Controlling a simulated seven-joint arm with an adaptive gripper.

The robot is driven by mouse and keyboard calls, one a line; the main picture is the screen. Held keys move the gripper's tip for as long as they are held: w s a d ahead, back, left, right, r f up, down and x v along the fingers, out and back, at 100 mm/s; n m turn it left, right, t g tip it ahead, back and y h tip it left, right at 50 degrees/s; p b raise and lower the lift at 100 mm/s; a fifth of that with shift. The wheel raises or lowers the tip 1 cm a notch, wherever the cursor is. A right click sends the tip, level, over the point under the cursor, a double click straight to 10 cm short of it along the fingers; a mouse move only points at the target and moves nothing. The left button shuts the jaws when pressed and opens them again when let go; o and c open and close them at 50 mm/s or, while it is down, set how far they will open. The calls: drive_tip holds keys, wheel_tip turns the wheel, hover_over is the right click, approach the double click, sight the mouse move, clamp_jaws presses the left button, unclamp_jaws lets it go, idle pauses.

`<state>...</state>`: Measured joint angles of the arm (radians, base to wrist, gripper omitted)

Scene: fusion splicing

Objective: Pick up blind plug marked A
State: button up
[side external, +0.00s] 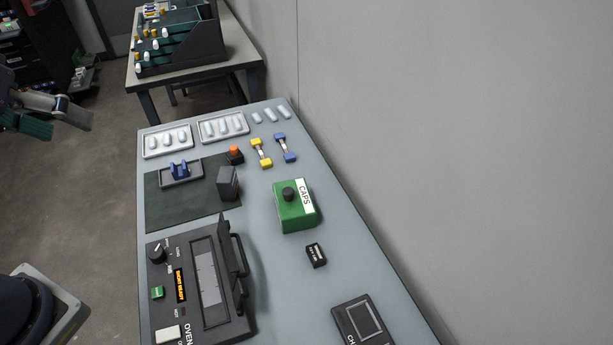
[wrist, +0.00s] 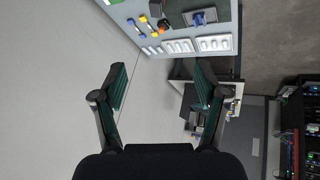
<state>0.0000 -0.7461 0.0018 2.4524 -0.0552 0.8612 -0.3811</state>
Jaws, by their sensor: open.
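No marking "A" is readable on any plug, so I cannot tell which is the blind plug marked A. Several small white and orange plug-like pieces sit on the stepped dark rack (side external: 180,42) on the back table in the side view. My gripper (wrist: 161,84) is open and empty in the wrist view, its two green-padded fingers wide apart. In the side view it shows partly at the left edge (side external: 40,118), in the air beside the workbench, apart from every object.
The grey workbench (side external: 270,280) holds two white trays (side external: 167,141) of capsules, loose capsules, a yellow connector (side external: 261,153), a blue connector (side external: 286,147), a green CAPS box (side external: 295,210) and a dark oven (side external: 200,285). A grey wall (side external: 450,150) borders its right side.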

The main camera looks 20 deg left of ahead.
drive_tip(key=w+d+r+n+h, duration=0.1)
drive_tip(key=w+r+n, duration=0.3)
drive_tip(key=w+n, duration=0.2)
drive_tip(key=n+g+h, duration=0.1)
drive_tip(key=n+g, duration=0.2)
drive_tip(key=n, duration=1.6)
hover_over(234, 154)
drive_tip(key=a, duration=0.2)
drive_tip(key=f, duration=2.4)
drive_tip(key=s+f, duration=0.1)
drive_tip(key=f, duration=1)
drive_tip(key=shift+a+f, duration=0.1)
drive_tip(key=shift+f, duration=0.3)
drive_tip(key=shift+x, duration=3.1)
drive_tip(key=shift+c, duration=0.3)
